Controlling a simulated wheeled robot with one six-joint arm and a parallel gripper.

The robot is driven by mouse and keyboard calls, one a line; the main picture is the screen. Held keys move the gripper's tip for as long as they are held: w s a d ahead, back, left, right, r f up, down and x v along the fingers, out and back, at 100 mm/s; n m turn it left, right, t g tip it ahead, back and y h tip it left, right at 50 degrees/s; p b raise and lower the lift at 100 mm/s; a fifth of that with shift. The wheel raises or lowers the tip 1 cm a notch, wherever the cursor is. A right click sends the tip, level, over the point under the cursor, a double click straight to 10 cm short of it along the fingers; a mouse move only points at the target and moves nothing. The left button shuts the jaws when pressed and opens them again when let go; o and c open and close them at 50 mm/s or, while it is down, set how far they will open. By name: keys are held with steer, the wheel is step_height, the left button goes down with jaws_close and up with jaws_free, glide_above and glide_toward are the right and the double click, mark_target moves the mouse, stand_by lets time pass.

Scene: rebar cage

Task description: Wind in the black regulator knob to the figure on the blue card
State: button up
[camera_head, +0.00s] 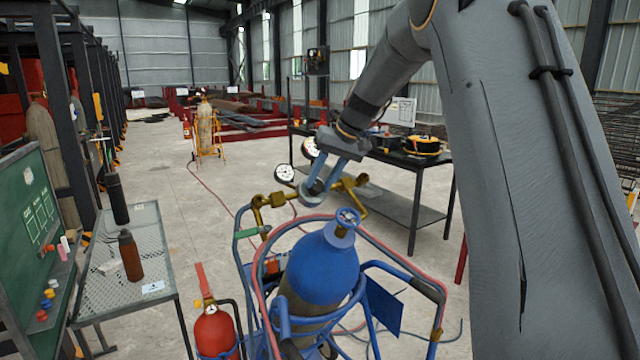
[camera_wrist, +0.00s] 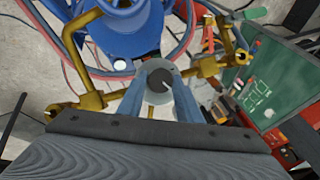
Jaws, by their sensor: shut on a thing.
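My gripper (camera_head: 311,197) is above the blue gas cylinder (camera_head: 322,266), at the brass regulator (camera_head: 266,201). A blue panel (camera_head: 385,306), which may be the blue card, hangs at the cart's right side. I see no readable figure on it.
The blue cart frame (camera_head: 262,325) and red hoses (camera_head: 390,247) surround the cylinder. A mesh table (camera_head: 148,240) with a brown bottle (camera_head: 130,256) is at left, beside a green board (camera_head: 32,215). A red extinguisher (camera_head: 215,332) is in front. A dark workbench (camera_head: 392,158) stands behind.

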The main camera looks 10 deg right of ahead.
steer(key=shift+d+m+y+b, duration=0.15)
steer(key=shift+m+y+b, duration=0.3)
steer(key=shift+m, duration=0.45)
steer(key=o, duration=1)
steer(key=shift+o, duration=0.2)
steer(key=b+v, duration=0.2)
steer(key=v, duration=0.6)
steer(key=shift+b, duration=0.3)
steer(key=shift+s+d+f, duration=0.1)
steer(key=shift+f, duration=0.15)
